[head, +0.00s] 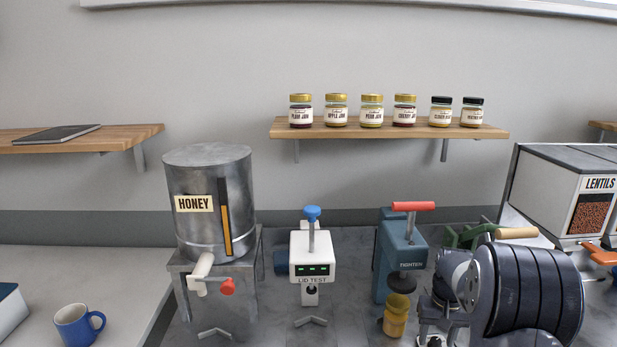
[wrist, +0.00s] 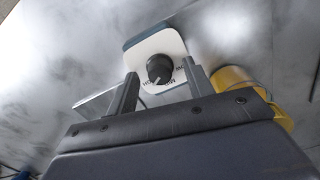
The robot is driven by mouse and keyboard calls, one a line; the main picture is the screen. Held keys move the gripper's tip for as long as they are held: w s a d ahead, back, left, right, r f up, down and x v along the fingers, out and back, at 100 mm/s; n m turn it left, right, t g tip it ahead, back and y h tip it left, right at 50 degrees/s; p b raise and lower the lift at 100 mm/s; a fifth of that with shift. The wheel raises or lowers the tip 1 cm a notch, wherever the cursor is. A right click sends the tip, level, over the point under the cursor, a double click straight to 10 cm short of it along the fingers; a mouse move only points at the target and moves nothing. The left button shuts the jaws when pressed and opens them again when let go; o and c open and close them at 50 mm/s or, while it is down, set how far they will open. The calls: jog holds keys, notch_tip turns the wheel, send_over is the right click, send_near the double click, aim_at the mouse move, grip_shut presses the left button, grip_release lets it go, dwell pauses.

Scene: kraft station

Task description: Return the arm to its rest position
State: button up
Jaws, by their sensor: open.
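My gripper (wrist: 160,88) shows in the wrist view with its two dark fingers apart and nothing between them. Beyond the fingertips is a white plate with a black knob (wrist: 159,69), apart from the fingers as far as I can tell. In the head view my dark, ribbed arm (head: 530,290) fills the lower right, in front of the counter. The fingertips cannot be made out clearly there.
A yellow jar (head: 396,316) stands under the blue tighten press (head: 392,262), close to my arm. The lid tester (head: 312,257) and honey tank (head: 208,205) stand further left. The lentils dispenser (head: 562,190) is at right. A jar shelf (head: 390,130) hangs above.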

jog(key=n, duration=0.7)
jog(key=shift+n, duration=0.4)
jog(key=n, duration=0.7)
dwell(0.4)
